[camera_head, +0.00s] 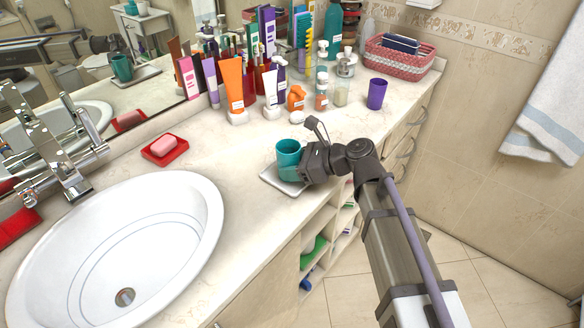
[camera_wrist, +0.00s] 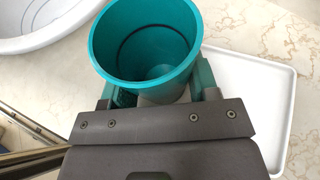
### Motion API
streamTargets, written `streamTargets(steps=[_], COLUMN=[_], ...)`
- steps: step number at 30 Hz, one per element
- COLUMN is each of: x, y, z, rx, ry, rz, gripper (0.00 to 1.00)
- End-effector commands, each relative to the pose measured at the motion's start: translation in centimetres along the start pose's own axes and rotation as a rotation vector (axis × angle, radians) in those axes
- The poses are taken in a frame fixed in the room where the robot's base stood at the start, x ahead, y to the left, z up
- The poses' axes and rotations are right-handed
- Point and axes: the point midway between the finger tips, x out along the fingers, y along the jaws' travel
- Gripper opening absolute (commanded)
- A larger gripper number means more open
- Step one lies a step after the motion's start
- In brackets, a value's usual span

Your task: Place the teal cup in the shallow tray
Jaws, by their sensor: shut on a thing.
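The teal cup (camera_head: 288,154) is upright with its open top showing. It sits at or just above the white shallow tray (camera_head: 272,180) near the counter's front edge; I cannot tell if it touches the tray. My gripper (camera_head: 293,168) comes from the right and is shut on the cup. In the wrist view the cup (camera_wrist: 145,45) sits between the two fingers of my gripper (camera_wrist: 155,85), empty inside. The tray (camera_wrist: 270,95) shows there to the right of the cup, its left part hidden behind the cup and gripper.
A white sink (camera_head: 120,250) lies left of the tray. A red soap dish (camera_head: 152,158) with pink soap is behind it. A purple cup (camera_head: 377,94), a red woven basket (camera_head: 425,62) and several bottles and tubes stand at the back by the mirror.

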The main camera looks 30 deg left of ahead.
Motion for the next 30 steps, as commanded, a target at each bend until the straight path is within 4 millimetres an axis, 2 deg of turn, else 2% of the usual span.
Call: streamTargets(steps=[2, 3, 10, 20, 23, 30], x=[0.2, 0.1, 0.1, -0.5, -2.5, -9.0], y=[0.0, 0.0, 0.0, 0.0, 0.1, 0.0], z=[-0.4, -0.2, -0.2, 0.3, 0.5, 0.6], rx=[0.0, 0.0, 0.0, 0.001, 0.002, 0.001], ry=[0.0, 0.0, 0.0, 0.0, 0.0, 0.0], rz=[0.0, 0.0, 0.0, -0.001, -0.002, -0.003], gripper=[0.28, 0.58, 0.8, 0.8, 0.8, 0.8])
